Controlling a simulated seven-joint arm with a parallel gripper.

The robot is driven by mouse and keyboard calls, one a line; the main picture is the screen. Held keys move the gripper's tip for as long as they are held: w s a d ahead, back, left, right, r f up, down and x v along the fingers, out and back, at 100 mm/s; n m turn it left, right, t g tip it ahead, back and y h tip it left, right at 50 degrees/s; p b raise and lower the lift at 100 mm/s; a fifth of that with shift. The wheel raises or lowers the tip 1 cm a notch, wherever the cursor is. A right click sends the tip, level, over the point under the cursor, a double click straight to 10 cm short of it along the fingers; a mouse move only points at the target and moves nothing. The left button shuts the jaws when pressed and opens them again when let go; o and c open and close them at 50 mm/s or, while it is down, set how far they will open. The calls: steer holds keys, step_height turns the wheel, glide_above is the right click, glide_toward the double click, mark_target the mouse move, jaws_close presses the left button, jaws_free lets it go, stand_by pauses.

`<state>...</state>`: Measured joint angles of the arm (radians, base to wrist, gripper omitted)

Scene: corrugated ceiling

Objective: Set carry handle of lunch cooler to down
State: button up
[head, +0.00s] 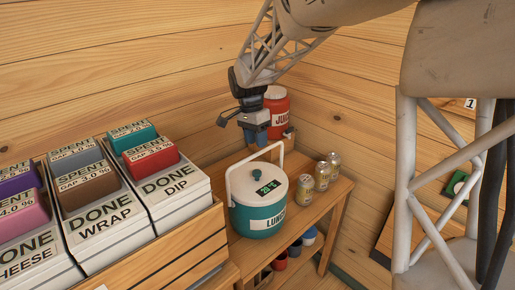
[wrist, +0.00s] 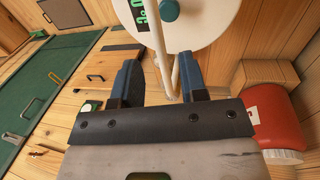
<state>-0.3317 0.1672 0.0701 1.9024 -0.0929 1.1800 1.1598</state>
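The lunch cooler (head: 258,219) is a teal tub with a white lid, a teal knob and a green digital display. It stands upright on the wooden bench. Its white carry handle (head: 252,155) is raised and arches above the lid. My gripper (head: 255,133) hangs just above the raised handle, pointing down. In the wrist view my gripper (wrist: 161,80) has its two blue fingers apart. The white handle (wrist: 164,62) shows in the gap between them, with no finger visibly pressing on it. The lid (wrist: 205,20) lies beyond the fingertips.
A red juice jug (head: 277,108) stands behind the cooler on a wooden stand. Several cans (head: 301,190) stand to its right on the bench (head: 318,207). A crate of labelled boxes (head: 160,254) is close on the left. Cups (head: 294,247) sit beneath the bench.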

steer(key=shift+s+d+f, duration=0.1)
steer(key=shift+s+f, duration=0.05)
steer(key=shift+f, duration=0.65)
steer(key=shift+s+d+f, duration=0.1)
steer(key=shift+f, duration=0.7)
jaws_close()
